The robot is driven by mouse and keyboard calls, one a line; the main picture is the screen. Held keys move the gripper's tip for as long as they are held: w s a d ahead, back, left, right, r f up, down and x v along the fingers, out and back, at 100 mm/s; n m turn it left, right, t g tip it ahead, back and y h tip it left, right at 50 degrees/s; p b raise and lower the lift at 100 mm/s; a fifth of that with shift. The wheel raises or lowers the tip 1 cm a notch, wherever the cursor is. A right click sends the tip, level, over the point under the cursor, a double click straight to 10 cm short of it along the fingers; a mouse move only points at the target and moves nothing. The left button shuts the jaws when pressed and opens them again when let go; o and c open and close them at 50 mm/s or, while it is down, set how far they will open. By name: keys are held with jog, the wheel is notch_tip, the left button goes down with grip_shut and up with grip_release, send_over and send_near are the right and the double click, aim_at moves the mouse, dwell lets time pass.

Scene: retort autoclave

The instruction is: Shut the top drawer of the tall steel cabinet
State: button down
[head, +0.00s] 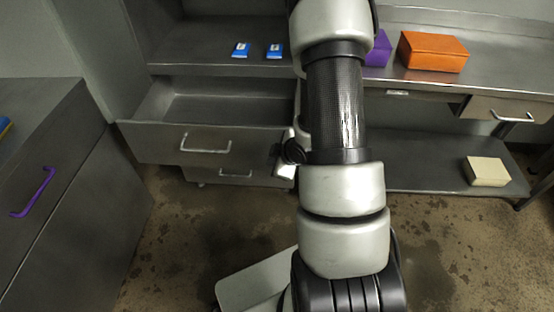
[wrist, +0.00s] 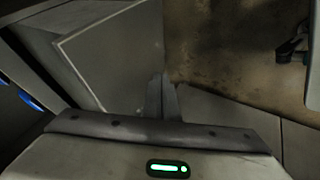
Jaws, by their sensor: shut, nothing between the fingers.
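The tall steel cabinet (head: 168,68) stands at the back, left of my arm. Its top drawer (head: 160,143) is pulled out, showing an empty grey inside and a pale bar handle (head: 205,147) on its front. The drawer's right end is hidden behind my arm. In the head view my gripper's fingers are hidden by the arm. In the wrist view my gripper (wrist: 163,98) is shut and empty, with its fingertips close to grey metal that seems to be the drawer (wrist: 110,50). I cannot tell whether they touch it.
A lower drawer (head: 236,175) sits beneath, looking nearly shut. Two blue packets (head: 241,50) lie on the shelf above. A grey cabinet with a purple handle (head: 36,194) stands at left. A bench at right holds an orange box (head: 433,51) and a purple box (head: 378,50). Floor (head: 200,230) in front is clear.

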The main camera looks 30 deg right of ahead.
aim_at(265, 155)
jog(key=w+f, duration=0.1)
jog(key=w+d, duration=0.1)
jog(key=w, duration=0.1)
jog(key=w+f, duration=0.1)
jog(key=w, duration=0.1)
jog(key=shift+w+d+f, duration=0.25)
jog(key=shift+d+f, duration=0.1)
jog(key=shift+d, duration=0.05)
